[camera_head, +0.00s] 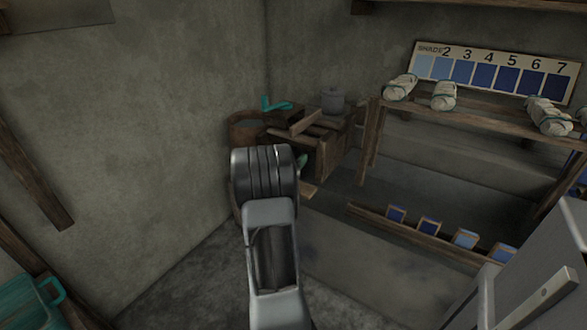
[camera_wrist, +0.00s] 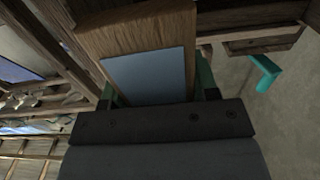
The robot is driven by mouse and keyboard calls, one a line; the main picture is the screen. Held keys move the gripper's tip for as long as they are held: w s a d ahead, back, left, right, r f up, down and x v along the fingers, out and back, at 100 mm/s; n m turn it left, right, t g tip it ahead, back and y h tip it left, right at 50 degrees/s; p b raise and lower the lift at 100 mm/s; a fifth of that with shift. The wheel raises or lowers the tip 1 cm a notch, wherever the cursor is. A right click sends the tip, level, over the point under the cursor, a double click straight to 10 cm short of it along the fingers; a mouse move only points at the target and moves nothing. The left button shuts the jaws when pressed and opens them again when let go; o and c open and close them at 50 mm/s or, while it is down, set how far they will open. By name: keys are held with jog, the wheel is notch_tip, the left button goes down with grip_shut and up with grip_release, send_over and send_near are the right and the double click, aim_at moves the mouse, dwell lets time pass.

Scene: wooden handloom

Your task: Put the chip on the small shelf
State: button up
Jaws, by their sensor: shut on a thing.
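The chip (camera_wrist: 147,73) is a wooden tablet with a flat pale grey-blue square on its face. It shows in the wrist view, upright in the picture, between the green fingers of my gripper (camera_wrist: 157,88), which is shut on it. In the head view my arm hides the chip and most of the gripper; only a bit of green shows beside the arm. A low narrow wooden shelf (camera_head: 405,229) at the lower right of the head view holds several blue-faced chips. I cannot tell whether this is the small shelf.
A higher wooden shelf (camera_head: 486,118) at right holds pale bundles and a numbered shade board (camera_head: 492,76). A wooden bench (camera_head: 330,145) with a grey pot (camera_head: 333,101) and a wooden tub (camera_head: 243,129) stand in the corner. A grey cabinet-like thing (camera_head: 540,270) is at lower right.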

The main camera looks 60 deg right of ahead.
jog(key=shift+w+f+b, duration=0.1)
jog(key=shift+f+b, duration=0.35)
jog(key=shift+f, duration=1.2)
jog(key=shift+f, duration=0.1)
jog(key=shift+f, duration=0.15)
jog(key=o, duration=0.9)
